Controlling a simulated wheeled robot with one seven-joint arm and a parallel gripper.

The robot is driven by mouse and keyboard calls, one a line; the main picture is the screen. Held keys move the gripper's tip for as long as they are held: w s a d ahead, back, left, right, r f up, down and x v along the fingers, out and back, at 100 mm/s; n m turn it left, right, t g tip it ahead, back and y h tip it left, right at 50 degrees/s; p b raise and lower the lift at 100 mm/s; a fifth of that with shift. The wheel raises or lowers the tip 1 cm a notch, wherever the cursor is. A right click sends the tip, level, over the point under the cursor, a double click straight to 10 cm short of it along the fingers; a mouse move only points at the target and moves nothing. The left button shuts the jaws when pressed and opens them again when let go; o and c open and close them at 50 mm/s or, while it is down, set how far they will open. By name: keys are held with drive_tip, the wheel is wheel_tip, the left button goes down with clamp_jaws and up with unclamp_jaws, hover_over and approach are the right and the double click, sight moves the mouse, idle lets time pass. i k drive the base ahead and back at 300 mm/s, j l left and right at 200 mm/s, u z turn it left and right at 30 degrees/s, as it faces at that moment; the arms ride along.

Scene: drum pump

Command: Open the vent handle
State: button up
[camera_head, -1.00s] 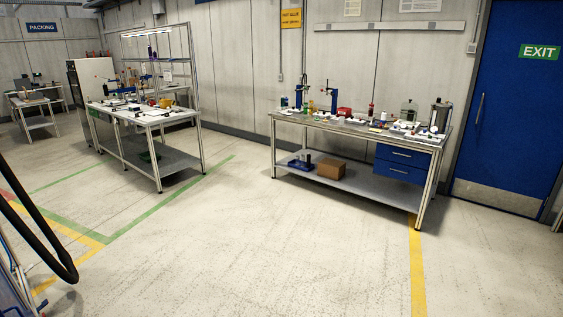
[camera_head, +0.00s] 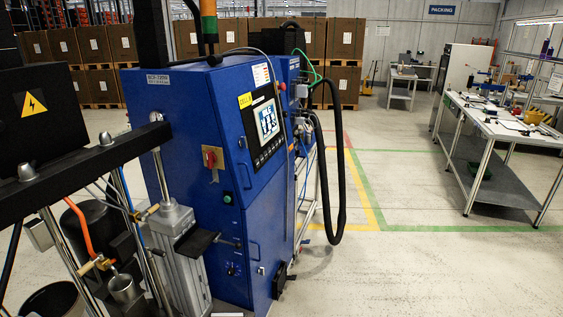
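The blue drum pump machine (camera_head: 215,150) stands at the left and centre of the head view. Its press frame has a dark crossbeam (camera_head: 80,178) and a grey cylinder (camera_head: 178,255). Below the beam, an orange curved part (camera_head: 80,225) runs down to a brass fitting (camera_head: 97,265) beside a small metal cup (camera_head: 123,288). Another brass fitting (camera_head: 146,212) sits near the cylinder top. I cannot tell which part is the vent handle, or whether it is open. My gripper is not in view.
A red rotary switch (camera_head: 210,158) and a screen (camera_head: 267,120) are on the cabinet. A black hose (camera_head: 340,180) loops down at its right side. A workbench (camera_head: 505,125) stands at the right. The floor (camera_head: 430,270) between is clear.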

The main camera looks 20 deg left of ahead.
sight(149, 250)
drive_tip(key=i+j+u, duration=0.2)
drive_tip(key=u, duration=0.25)
drive_tip(key=i+u, duration=0.35)
drive_tip(key=u, duration=0.15)
drive_tip(key=i+u, duration=0.3)
drive_tip(key=u, duration=0.15)
drive_tip(key=i+l+u, duration=0.1)
drive_tip(key=i+u, duration=0.2)
drive_tip(key=u, duration=0.2)
drive_tip(key=i+l+u, duration=0.2)
drive_tip(key=u, duration=0.25)
drive_tip(key=i+l, duration=0.05)
